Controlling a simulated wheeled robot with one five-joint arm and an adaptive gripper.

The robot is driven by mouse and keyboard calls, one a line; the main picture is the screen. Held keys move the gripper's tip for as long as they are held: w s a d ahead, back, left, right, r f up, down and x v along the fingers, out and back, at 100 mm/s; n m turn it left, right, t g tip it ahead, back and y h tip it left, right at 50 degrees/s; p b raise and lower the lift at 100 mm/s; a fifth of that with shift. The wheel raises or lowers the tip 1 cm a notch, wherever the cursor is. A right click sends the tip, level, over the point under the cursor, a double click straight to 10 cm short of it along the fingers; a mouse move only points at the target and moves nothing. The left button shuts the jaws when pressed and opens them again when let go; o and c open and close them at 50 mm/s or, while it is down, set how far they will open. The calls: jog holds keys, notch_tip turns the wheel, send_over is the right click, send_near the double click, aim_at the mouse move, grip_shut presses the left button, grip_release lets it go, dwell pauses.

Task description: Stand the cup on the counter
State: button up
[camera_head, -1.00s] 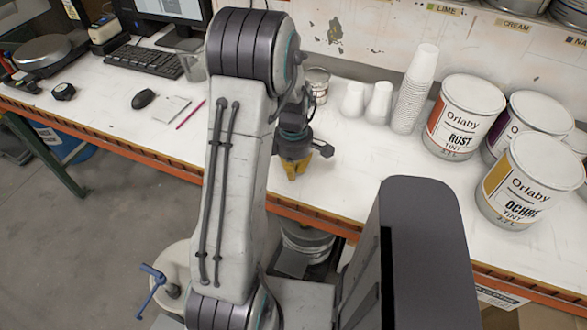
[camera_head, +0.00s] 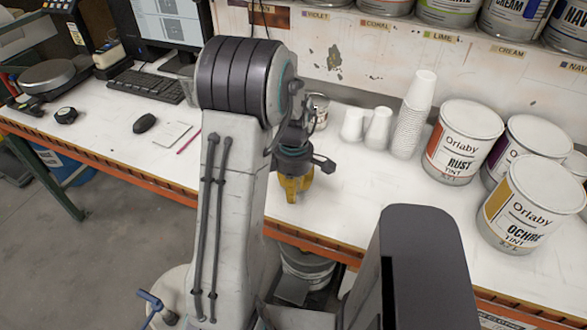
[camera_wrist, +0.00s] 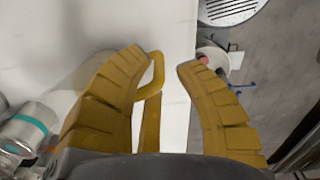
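My gripper (camera_head: 296,196) has yellow fingers and points down over the front part of the white counter (camera_head: 350,185). In the wrist view its ribbed fingers (camera_wrist: 166,62) stand apart, with white surface showing between them. No cup can be made out between them. Two small white cups, a left one (camera_head: 352,125) and a right one (camera_head: 378,128), stand with narrow ends up on the counter, right of and behind my gripper. A tall stack of white cups (camera_head: 411,122) stands beside them. My gripper is apart from all these cups.
Large tint cans, rust (camera_head: 463,142) and ochre (camera_head: 530,205), stand at the right. A small metal can (camera_head: 319,110) is behind my arm. A mouse (camera_head: 144,123) and keyboard (camera_head: 147,86) lie left. The counter between gripper and cans is clear.

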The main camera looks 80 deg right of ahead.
notch_tip(320, 180, up, 9)
jog(key=shift+f, duration=0.15)
jog(key=w+a+r+t+h, duration=0.1)
jog(key=w+a+r, duration=0.2)
jog(key=w+a, duration=0.65)
jog(key=w+a+r+h, duration=0.1)
jog(key=w+a+r, duration=0.35)
jog(key=w, duration=0.85)
jog(key=a+f+t+y, duration=0.1)
jog(key=a+t+y, duration=0.1)
jog(key=a, duration=2.1)
jog(key=shift+s+a+n+t, duration=0.25)
jog(key=shift+s+t, duration=0.2)
jog(key=shift+t, duration=0.35)
jog(key=shift+f, duration=0.1)
